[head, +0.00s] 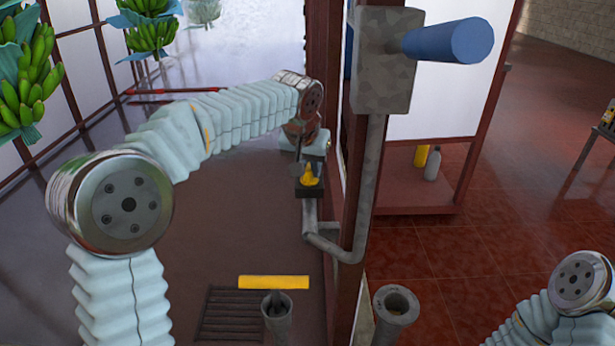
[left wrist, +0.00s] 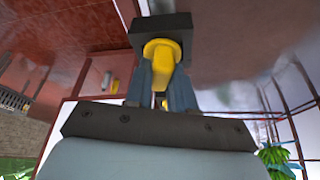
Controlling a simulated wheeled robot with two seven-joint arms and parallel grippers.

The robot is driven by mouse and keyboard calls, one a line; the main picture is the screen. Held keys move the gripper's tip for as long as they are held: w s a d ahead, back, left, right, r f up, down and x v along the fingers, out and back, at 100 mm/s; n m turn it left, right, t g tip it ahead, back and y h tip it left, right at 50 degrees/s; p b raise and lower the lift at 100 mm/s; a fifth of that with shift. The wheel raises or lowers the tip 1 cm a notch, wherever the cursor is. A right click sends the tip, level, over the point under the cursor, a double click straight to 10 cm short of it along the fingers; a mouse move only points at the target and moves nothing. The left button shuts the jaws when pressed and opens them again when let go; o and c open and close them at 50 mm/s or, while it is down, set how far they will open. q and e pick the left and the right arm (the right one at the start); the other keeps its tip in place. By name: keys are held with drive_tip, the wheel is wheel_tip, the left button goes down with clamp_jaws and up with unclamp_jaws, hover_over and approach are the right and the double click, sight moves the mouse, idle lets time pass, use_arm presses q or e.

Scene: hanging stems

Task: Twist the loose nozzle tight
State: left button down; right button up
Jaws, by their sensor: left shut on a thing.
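The yellow nozzle (head: 309,176) sits on a dark block (head: 309,190) at the end of a grey bent pipe (head: 340,247), left of the dark red post. In the left wrist view the nozzle (left wrist: 161,52) shows large against the dark block (left wrist: 178,24). My left gripper (left wrist: 161,82) has its two grey fingers on either side of the nozzle, shut on it. In the head view my left gripper (head: 302,160) comes down on the nozzle from above and is partly hidden by its own wrist. The joint between nozzle and block is too small to judge. My right gripper is out of view.
A grey box (head: 383,80) with a blue handle (head: 450,40) is fixed to the post (head: 331,130). Banana bunches (head: 28,85) hang at the left.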

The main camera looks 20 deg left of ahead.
use_arm(q)
drive_tip(key=shift+n, duration=0.5)
drive_tip(key=shift+y, duration=0.3)
drive_tip(key=n+y, duration=0.1)
drive_tip(key=n, duration=0.2)
drive_tip(key=shift+n, duration=0.4)
drive_tip(key=c, duration=0.9)
unclamp_jaws()
drive_tip(key=shift+o, duration=0.4)
drive_tip(key=o, duration=0.3)
drive_tip(key=shift+r, duration=0.1)
